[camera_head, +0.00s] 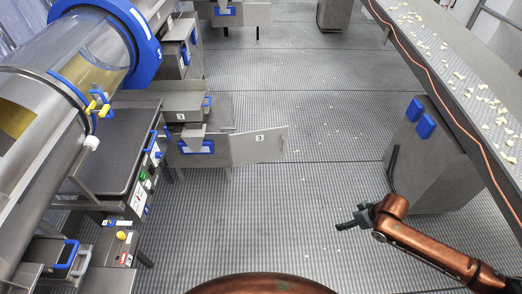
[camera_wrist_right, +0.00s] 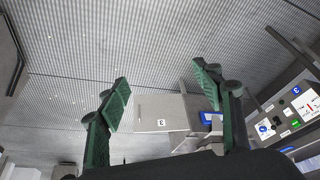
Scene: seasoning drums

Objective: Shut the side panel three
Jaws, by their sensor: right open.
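The side panel three (camera_head: 259,145) is a flat grey door with a small white "3" label. It stands swung open, sticking out to the right from the side of the machine over the floor. In the right wrist view the panel (camera_wrist_right: 157,113) lies beyond the fingers, low in the middle. My right gripper (camera_head: 346,224) is at the lower right, well apart from the panel. In the right wrist view its green fingers (camera_wrist_right: 163,84) are spread with nothing between them. My left gripper is not in view.
A control box with buttons (camera_head: 140,196) and a large clear drum (camera_head: 75,48) are at the left. A conveyor (camera_head: 460,70) with scattered pieces and a grey cabinet (camera_head: 440,155) with blue handles stand at the right. The grated floor (camera_head: 310,190) between is free.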

